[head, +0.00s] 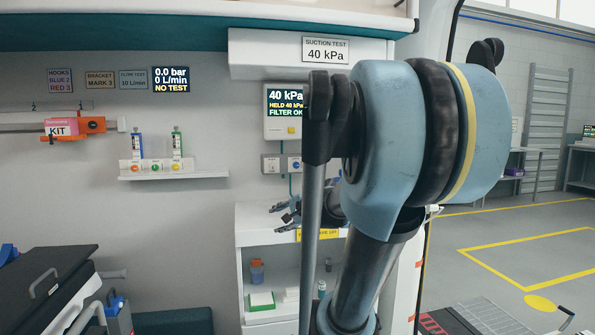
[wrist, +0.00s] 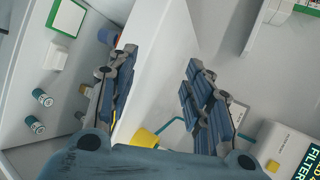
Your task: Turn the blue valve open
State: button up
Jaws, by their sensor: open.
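In the head view, a small round blue knob (head: 295,163) sits on a grey wall plate below the suction display. I cannot tell whether it is the blue valve. A blue-marked upright fitting (head: 137,145) also stands on the wall shelf at left. My gripper (head: 279,216) is in front of the white cabinet, below the knob and partly hidden by my arm. In the wrist view my gripper (wrist: 160,88) is open, its two blue-grey fingers wide apart with nothing held between them. No blue valve is clearly visible there.
The suction display (head: 284,101) hangs on the wall; its edge shows in the wrist view (wrist: 295,155). The white cabinet (head: 245,245) holds bottles and boxes. The wall shelf (head: 174,176) carries coloured knobs. A dark stretcher (head: 45,270) stands at lower left. Open floor shows at right.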

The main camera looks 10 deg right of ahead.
jog(key=w+d+r+m+t, duration=0.55)
jog(key=w+r+m, duration=0.25)
jog(key=w, duration=0.2)
jog(key=m+t+h, duration=0.2)
jog(key=m+h, duration=0.2)
jog(key=m, duration=0.4)
send_near(297, 166)
jog(key=w, duration=0.5)
jog(key=w+a, duration=0.1)
jog(key=w, duration=0.2)
jog(key=shift+w, duration=0.2)
jog(key=c, duration=1.1)
